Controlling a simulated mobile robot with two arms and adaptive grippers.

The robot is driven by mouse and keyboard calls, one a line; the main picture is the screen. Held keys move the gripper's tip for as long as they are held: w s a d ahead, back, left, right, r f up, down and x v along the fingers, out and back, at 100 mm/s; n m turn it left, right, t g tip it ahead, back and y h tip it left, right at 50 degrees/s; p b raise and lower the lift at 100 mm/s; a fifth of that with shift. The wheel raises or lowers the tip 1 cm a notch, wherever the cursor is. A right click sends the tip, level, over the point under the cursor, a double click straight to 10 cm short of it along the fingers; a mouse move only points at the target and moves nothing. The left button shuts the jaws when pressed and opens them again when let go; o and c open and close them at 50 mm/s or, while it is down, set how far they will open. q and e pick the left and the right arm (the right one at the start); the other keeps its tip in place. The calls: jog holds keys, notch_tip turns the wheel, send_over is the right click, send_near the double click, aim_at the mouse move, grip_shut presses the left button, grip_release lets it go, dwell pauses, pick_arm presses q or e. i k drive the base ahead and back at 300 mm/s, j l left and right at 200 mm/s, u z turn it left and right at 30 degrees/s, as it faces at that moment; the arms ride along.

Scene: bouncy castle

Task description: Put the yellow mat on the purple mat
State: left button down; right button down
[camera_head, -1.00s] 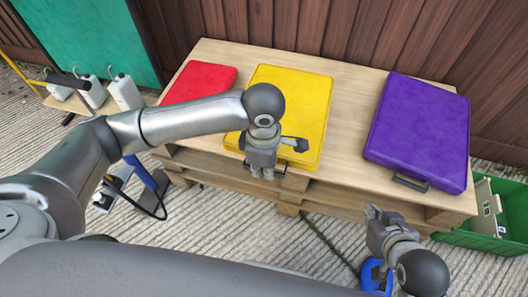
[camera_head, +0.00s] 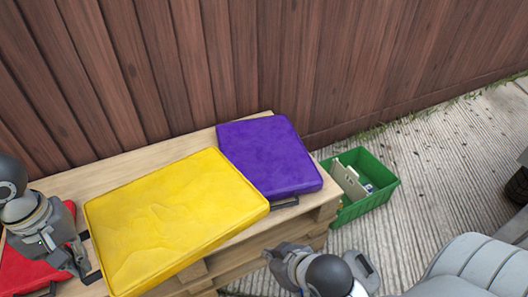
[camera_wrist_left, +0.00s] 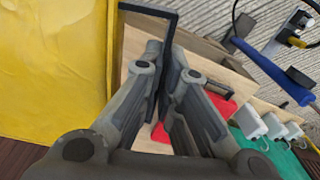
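The yellow mat (camera_head: 175,215) slants across the wooden pallet table, its right end next to the purple mat (camera_head: 268,155) and covering that mat's near left edge in the head view. Whether the two touch I cannot tell. The purple mat lies flat at the table's right end. My left gripper (camera_head: 76,262) is at the yellow mat's left end. In the left wrist view its fingers (camera_wrist_left: 165,68) are closed around the mat's black handle (camera_wrist_left: 150,12), with the yellow surface beside them (camera_wrist_left: 55,70). My right gripper (camera_head: 278,256) is in front of the table, away from both mats; its opening is unclear.
A red mat (camera_head: 28,272) is partly hidden behind my left gripper. A green crate (camera_head: 372,197) with items stands on the ground right of the table. A brown wooden fence (camera_head: 250,60) runs close behind the table.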

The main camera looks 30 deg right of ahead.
aim_at(265, 154)
jog(key=i+j+z, duration=0.1)
jog(key=j, duration=0.25)
jog(key=i+j+z, duration=0.1)
jog(key=z, duration=0.4)
jog(key=j+z, duration=0.1)
jog(key=z, duration=0.75)
jog(key=j+z, duration=0.1)
jog(key=z, duration=0.35)
jog(key=j+z, duration=0.1)
jog(key=z, duration=0.3)
